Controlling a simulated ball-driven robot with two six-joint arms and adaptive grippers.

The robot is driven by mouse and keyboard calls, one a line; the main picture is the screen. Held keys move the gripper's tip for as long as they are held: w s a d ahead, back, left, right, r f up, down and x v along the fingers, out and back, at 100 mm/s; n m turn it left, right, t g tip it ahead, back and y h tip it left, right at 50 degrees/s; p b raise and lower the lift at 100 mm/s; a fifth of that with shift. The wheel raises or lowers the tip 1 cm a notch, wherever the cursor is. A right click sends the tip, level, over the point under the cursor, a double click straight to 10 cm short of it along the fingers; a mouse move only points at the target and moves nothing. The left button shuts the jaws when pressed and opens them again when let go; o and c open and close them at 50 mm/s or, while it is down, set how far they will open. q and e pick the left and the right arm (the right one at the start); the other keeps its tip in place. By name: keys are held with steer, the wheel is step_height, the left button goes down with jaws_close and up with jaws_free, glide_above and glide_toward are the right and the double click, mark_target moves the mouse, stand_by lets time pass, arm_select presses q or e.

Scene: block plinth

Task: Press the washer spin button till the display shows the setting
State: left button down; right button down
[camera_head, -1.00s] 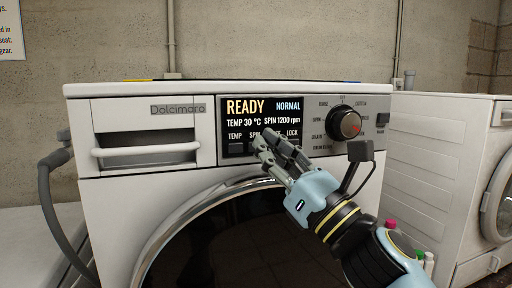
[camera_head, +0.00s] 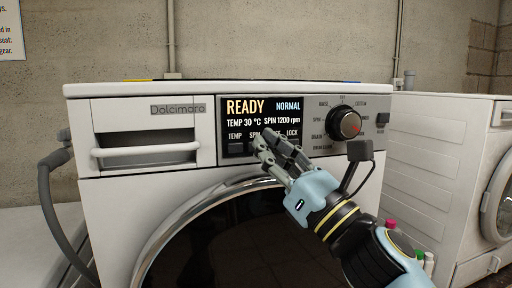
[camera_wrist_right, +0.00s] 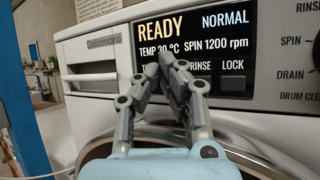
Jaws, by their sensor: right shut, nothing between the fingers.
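The white washer (camera_head: 110,215) faces me. Its display (camera_head: 262,112) reads READY, NORMAL, TEMP 30 °C and SPIN 1200 rpm; it also shows in the right wrist view (camera_wrist_right: 222,44). Below the readout is a row of buttons, with TEMP (camera_head: 236,148) at the left and LOCK at the right. My right gripper (camera_head: 262,144) is shut and empty, its fingertips over the SPIN label and in front of the spin button, which they hide. In the right wrist view the fingertips (camera_wrist_right: 168,68) cover the same place. I cannot tell whether they touch the panel. My left gripper is out of view.
The detergent drawer (camera_head: 146,152) is at the left. A grey hose (camera_head: 50,210) hangs at the left.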

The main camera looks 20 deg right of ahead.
steer(key=shift+w, duration=0.4)
steer(key=shift+w, duration=0.35)
stand_by(0.5)
steer(key=shift+s, duration=0.8)
steer(key=shift+s, duration=0.1)
steer(key=s, duration=0.4)
steer(key=shift+s+d, duration=0.1)
steer(key=shift+s, duration=0.3)
stand_by(1.6)
